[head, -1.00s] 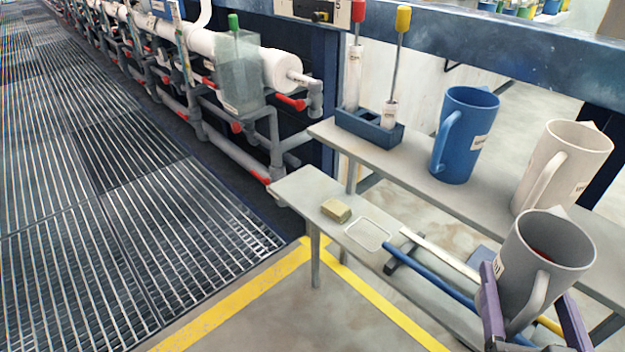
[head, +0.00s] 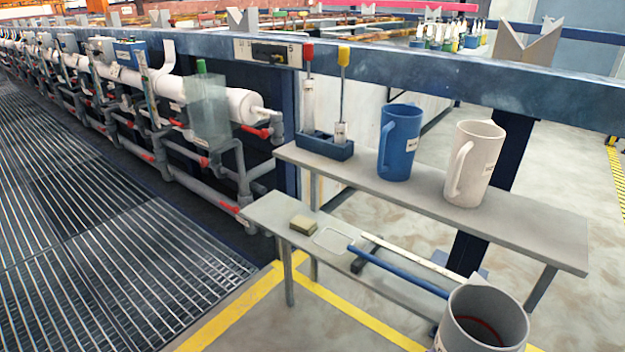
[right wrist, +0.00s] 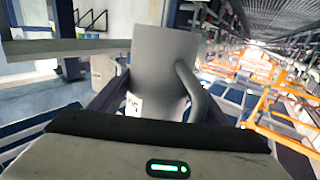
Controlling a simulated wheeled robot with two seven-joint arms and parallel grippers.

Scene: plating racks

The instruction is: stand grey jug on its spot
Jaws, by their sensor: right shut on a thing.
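The grey jug (head: 480,322) is at the bottom right edge of the head view, partly cut off, with its open top showing a dark red ring inside. It also fills the middle of the right wrist view (right wrist: 165,62), its handle on the right. My right gripper (right wrist: 163,100) is shut on the jug, with purple fingers on either side of it. A blue jug (head: 400,145) and a white jug (head: 474,165) stand upright on the upper shelf (head: 530,228). My left gripper is not in view.
The upper shelf is bare right of the white jug. A dark blue holder (head: 326,147) with red- and yellow-topped tools stands at its left. The lower shelf (head: 268,211) holds a yellowish block (head: 303,225) and a blue-handled tool (head: 395,270). A blue beam (head: 450,75) runs behind.

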